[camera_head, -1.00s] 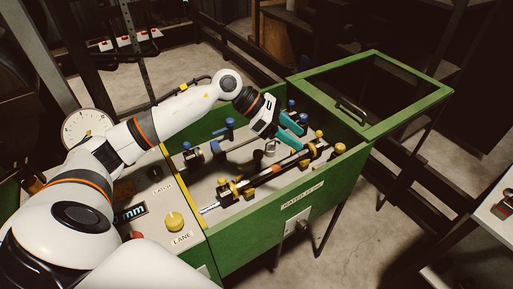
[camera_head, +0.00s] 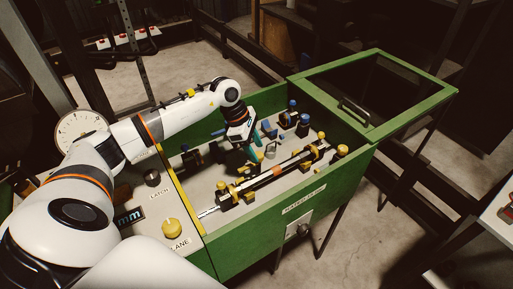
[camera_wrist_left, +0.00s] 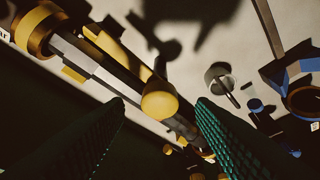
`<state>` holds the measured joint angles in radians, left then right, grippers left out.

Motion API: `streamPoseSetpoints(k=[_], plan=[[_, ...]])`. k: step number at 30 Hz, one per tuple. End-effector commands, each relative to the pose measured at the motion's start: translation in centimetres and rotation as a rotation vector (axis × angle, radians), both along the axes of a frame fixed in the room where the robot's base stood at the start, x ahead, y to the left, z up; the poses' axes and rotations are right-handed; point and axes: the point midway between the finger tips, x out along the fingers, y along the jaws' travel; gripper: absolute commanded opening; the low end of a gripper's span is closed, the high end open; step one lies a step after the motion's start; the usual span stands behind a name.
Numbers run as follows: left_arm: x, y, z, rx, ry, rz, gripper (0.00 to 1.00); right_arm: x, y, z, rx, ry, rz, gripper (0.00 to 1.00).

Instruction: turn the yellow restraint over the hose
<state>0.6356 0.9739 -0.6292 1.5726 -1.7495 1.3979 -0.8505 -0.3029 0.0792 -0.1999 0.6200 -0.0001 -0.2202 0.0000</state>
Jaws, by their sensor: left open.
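The hose (camera_head: 258,178) lies as a dark bar along the front of the green box, with yellow-ended fittings along it. I cannot tell for certain which yellow part is the restraint. In the left wrist view a yellow rounded knob (camera_wrist_left: 160,101) stands in front of the dark hose assembly (camera_wrist_left: 108,62). My left gripper (camera_head: 254,153) is open, its teal fingers pointing down behind the middle of the hose. In the wrist view its fingertips (camera_wrist_left: 158,104) lie on either side of the yellow knob in the picture; no contact shows. My right gripper is out of view.
The green box (camera_head: 262,232) has raised walls around the work area. Its windowed lid (camera_head: 428,95) stands open at the right. Blue-topped fittings (camera_head: 291,118) stand behind the hose.

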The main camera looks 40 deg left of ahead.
Motion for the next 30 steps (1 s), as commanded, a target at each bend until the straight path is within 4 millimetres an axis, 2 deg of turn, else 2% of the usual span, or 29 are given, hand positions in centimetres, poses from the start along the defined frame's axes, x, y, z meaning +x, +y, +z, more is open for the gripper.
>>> streamPoseSetpoints(k=[6, 14, 23, 24, 30], plan=[[0.2, -0.6, -1.5, 0.000, 0.001, 0.001, 0.50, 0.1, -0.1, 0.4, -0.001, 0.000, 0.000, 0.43], [0.2, -0.6, -1.6, 0.000, 0.000, 0.000, 0.50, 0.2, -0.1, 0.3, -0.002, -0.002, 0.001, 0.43], [0.2, -0.6, -1.5, -0.001, 0.000, 0.000, 0.03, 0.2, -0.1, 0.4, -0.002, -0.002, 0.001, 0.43], [0.3, -0.6, -1.5, -0.001, 0.000, 0.000, 0.00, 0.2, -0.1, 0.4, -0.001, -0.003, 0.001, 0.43], [0.3, -0.8, -1.5, -0.001, -0.001, 0.003, 0.00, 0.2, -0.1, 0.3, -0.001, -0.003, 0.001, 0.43]])
